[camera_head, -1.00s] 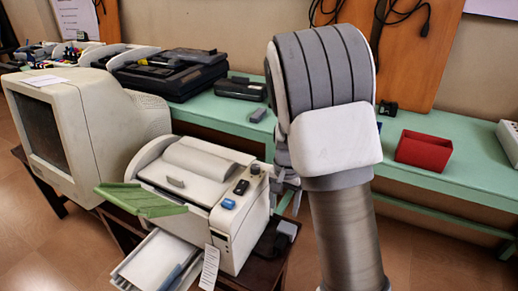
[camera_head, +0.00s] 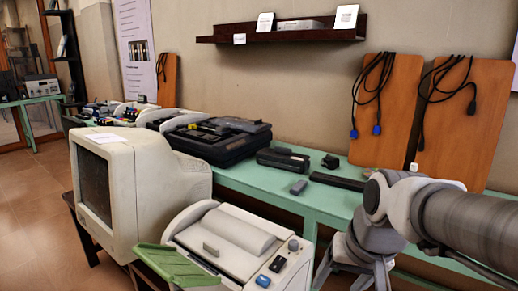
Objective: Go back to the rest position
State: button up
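My arm comes in from the right edge and bends down at a white and grey joint. My gripper (camera_head: 352,272) hangs below it at the lower right, in front of the green table (camera_head: 312,198) and to the right of the printer (camera_head: 228,232). Its grey finger parts run toward the bottom of the picture. I cannot make out the fingertips or whether they are apart. Nothing held shows in the visible part.
A cream monitor (camera_head: 150,175) stands left of the printer, whose green flap (camera_head: 175,265) sticks out. A black case (camera_head: 215,140) and small black devices lie on the green table. Cable boards (camera_head: 375,105) lean on the wall below a dark shelf (camera_head: 280,35). Floor is open at left.

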jog(key=s+r+n+t+h, duration=0.1)
jog(key=s+r+n+t, duration=0.1)
jog(key=s, duration=0.6)
notch_tip(320, 180, up, 18)
jog(key=p, duration=1.8)
jog(key=shift+w+d, duration=0.15)
jog(key=shift+w, duration=0.05)
jog(key=shift+f, duration=0.1)
